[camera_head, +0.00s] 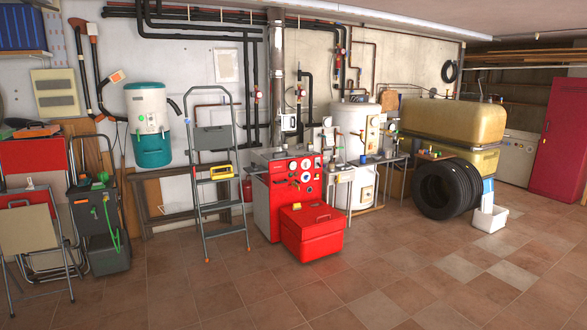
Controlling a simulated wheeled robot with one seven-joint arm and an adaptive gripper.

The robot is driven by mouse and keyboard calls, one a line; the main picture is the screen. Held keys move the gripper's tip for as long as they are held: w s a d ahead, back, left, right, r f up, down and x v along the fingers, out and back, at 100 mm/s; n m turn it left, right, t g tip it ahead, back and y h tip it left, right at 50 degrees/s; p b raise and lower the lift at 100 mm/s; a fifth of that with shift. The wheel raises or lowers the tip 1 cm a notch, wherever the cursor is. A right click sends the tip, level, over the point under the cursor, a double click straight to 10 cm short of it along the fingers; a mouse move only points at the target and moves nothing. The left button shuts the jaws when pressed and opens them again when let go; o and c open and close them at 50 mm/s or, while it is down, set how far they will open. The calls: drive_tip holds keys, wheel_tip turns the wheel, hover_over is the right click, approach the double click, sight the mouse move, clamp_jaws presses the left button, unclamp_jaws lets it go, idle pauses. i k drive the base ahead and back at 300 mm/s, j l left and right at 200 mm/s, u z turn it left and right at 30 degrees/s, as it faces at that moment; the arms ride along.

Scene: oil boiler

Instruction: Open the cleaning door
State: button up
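I cannot tell at this size which panel is the cleaning door, and no door on the boiler looks open. My gripper and arm are not in view.
A stepladder (219,175) stands left of the boiler. A bench (365,165) and white tank (352,118) are to its right. Black tires (441,192) and a white bin (490,219) stand farther right. Folding chairs (30,215) are at left. The tiled floor (330,290) in front is clear.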

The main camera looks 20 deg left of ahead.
sight(277, 153)
drive_tip(key=i+j+u, duration=0.3)
drive_tip(key=i+j, duration=0.15)
drive_tip(key=i, duration=0.35)
drive_tip(key=i+j+u, duration=0.3)
drive_tip(key=i, duration=0.55)
drive_tip(key=i+u, duration=0.3)
drive_tip(key=i, duration=2.75)
drive_tip(key=i+z, duration=0.15)
drive_tip(key=i, duration=0.35)
drive_tip(key=i+j+z, duration=0.2)
drive_tip(key=i, duration=0.3)
drive_tip(key=i+j+z, duration=0.15)
drive_tip(key=i, duration=0.35)
drive_tip(key=i+j+z, duration=0.15)
drive_tip(key=i+j, duration=0.15)
drive_tip(key=i, duration=0.15)
drive_tip(key=i+j+z, duration=0.25)
drive_tip(key=i, duration=0.1)
